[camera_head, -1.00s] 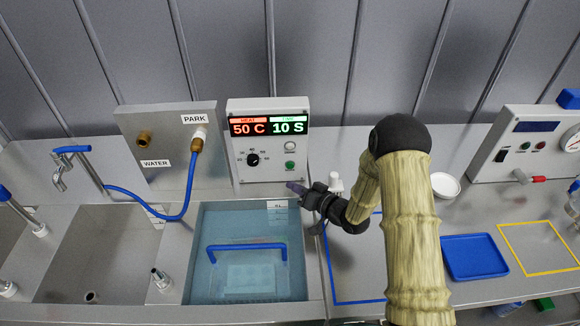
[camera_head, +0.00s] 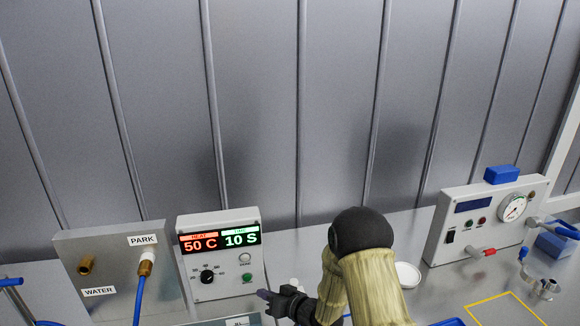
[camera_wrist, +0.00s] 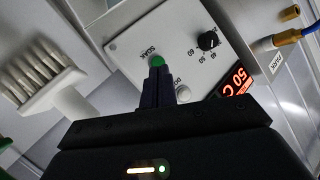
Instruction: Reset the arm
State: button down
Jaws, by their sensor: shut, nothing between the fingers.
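My gripper (camera_head: 268,296) is shut and empty, low in front of the control box (camera_head: 221,253) in the head view. In the wrist view its closed fingers (camera_wrist: 158,84) line up with the green button (camera_wrist: 157,61) marked SOAK; I cannot tell whether they touch it. The box display (camera_head: 219,239) reads 50 C and 10 S. The dark knob (camera_head: 207,275) sits below the display. My bent arm rises at lower middle of the head view.
A steel panel (camera_head: 112,262) marked PARK and WATER with a blue hose (camera_head: 139,300) stands at left. A white dish (camera_head: 407,274) and a gauge box (camera_head: 484,222) stand right of my arm. A white brush (camera_wrist: 48,80) is close to my gripper. Ribbed walls stand behind.

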jog(key=s+d+r+m+h, duration=0.1)
jog(key=s+d+r+h, duration=0.15)
jog(key=d, duration=0.35)
jog(key=s+d+r+g+h, duration=0.1)
jog(key=d+r+h, duration=0.1)
jog(key=d+h, duration=0.25)
jog(key=s+d+r+m+h, duration=0.1)
jog(key=s+d+r+h, duration=0.15)
jog(key=d, duration=0.35)
jog(key=s+d+r+m+g+h, duration=0.1)
jog(key=s+d+r+g, duration=0.1)
jog(key=s, duration=0.6)
jog(key=s+d+r+m+g+h, duration=0.1)
jog(key=s+d+r+g, duration=0.1)
jog(key=s, duration=0.7)
jog(key=d+g, duration=0.1)
jog(key=d, duration=0.1)
jog(key=shift+d, duration=0.3)
